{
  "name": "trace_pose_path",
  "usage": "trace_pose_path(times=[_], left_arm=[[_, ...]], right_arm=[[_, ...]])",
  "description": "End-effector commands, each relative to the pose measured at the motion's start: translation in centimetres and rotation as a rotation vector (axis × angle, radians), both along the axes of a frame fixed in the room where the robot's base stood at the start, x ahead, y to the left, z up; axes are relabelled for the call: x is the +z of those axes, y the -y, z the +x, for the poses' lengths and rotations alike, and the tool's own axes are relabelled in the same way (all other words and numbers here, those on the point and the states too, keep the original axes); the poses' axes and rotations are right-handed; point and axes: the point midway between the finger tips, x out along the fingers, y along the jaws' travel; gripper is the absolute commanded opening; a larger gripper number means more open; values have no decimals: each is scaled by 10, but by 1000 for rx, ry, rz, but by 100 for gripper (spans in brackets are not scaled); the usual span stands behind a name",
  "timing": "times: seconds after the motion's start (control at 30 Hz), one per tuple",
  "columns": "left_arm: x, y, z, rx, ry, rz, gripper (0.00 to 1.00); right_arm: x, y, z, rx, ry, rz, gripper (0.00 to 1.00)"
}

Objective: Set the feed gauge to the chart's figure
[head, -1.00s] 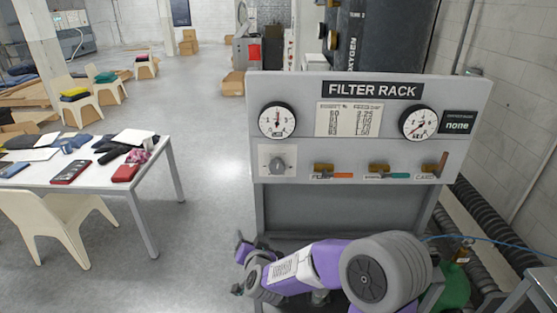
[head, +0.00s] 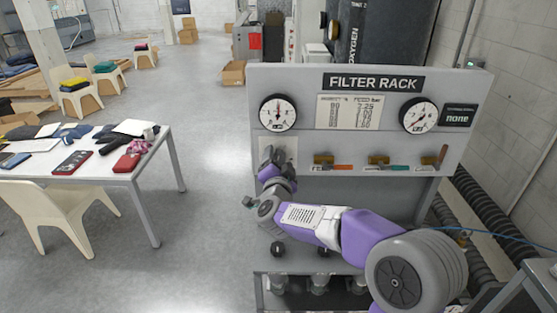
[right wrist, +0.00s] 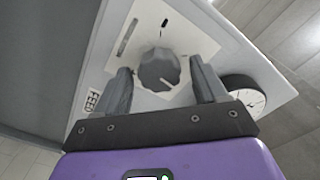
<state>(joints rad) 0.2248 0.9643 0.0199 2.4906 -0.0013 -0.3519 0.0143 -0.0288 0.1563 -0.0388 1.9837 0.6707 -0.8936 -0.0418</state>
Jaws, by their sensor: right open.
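The filter rack panel carries a left gauge (head: 278,112), needle pointing about straight up, and a right gauge (head: 418,116), needle toward lower left. Between them is a white chart (head: 349,112); its figures are too small to read surely. A grey knob (right wrist: 158,70) on a pale plate shows in the right wrist view; in the head view my right gripper (head: 269,160) hides it. The gripper is open, one finger to each side of the knob (right wrist: 161,80), with visible gaps. How deep the fingers reach is unclear. My left gripper is out of view.
Three levers, orange (head: 333,166), teal (head: 388,166) and brown (head: 438,158), sit right of the knob on the panel. A white table (head: 120,178) with cloths stands at left; floor between is clear.

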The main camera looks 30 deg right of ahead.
Motion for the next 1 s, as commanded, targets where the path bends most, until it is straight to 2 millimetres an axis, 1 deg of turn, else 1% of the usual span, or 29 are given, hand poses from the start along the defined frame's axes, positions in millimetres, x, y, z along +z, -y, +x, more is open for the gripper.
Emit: trace_pose_path(times=[0.27,0.37,0.63,0.77,0.87,1.0], left_arm=[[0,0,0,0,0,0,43],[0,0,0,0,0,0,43],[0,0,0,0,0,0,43],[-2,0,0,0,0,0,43],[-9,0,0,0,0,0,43],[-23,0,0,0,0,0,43]], right_arm=[[0,1,2,0,0,0,71],[0,1,2,0,0,0,57],[0,1,2,1,-1,0,16],[-1,1,2,1,4,6,15],[-3,1,2,1,21,32,15],[-4,1,2,1,61,96,15]])
